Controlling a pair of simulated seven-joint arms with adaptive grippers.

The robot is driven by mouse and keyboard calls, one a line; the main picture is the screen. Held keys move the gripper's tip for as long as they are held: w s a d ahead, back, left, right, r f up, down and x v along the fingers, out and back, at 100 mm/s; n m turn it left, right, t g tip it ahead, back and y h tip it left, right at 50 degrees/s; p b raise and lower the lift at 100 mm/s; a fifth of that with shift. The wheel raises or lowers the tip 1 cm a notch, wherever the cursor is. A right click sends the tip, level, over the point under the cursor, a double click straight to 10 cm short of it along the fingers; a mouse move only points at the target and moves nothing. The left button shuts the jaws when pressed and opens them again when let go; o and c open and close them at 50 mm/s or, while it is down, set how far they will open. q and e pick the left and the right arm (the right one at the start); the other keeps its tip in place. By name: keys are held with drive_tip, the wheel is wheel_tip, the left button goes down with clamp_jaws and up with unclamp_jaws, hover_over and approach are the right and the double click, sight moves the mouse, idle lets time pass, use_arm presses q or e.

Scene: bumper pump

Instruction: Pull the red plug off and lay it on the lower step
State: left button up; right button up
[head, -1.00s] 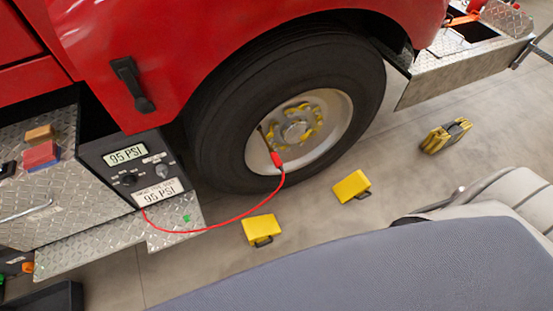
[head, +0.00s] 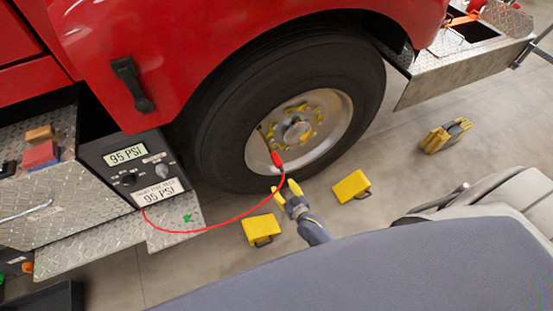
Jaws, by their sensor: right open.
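The red plug (head: 276,159) sits at the wheel's valve stem, in front of the lower left of the pale rim. A red hose (head: 232,222) hangs from it and curves left to the pump panel (head: 143,170). The lower step (head: 120,238) is a diamond-plate ledge below the panel, with a small green mark on it. My right gripper (head: 286,189) has yellow fingertips and is open, just below the plug, with the hose passing by its fingers. Whether it touches the hose, I cannot tell. My left gripper is not in view.
Yellow wheel chocks lie on the floor, one left (head: 261,230) and one right (head: 351,187) of my right gripper. Another yellow folded item (head: 446,136) stands farther right. The tyre (head: 225,130) rises behind the plug. A red block (head: 41,155) lies on the upper step.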

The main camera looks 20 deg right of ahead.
sight(273, 153)
drive_tip(key=shift+w+d+r+m+t, duration=0.15)
drive_tip(key=shift+w+r+t, duration=0.4)
drive_tip(key=shift+r, duration=1.05)
drive_tip(key=shift+w+d+r+m+t, duration=0.1)
drive_tip(key=shift+w+r+t, duration=0.45)
drive_tip(key=shift+r, duration=1)
drive_tip(key=shift+w+d+r+m+t, duration=0.15)
drive_tip(key=shift+w+r+t, duration=0.4)
drive_tip(key=shift+r, duration=1.05)
drive_tip(key=shift+a, duration=0.1)
drive_tip(key=shift+w+a, duration=0.15)
drive_tip(key=shift+w, duration=4.25)
drive_tip(key=shift+c, duration=0.6)
clamp_jaws()
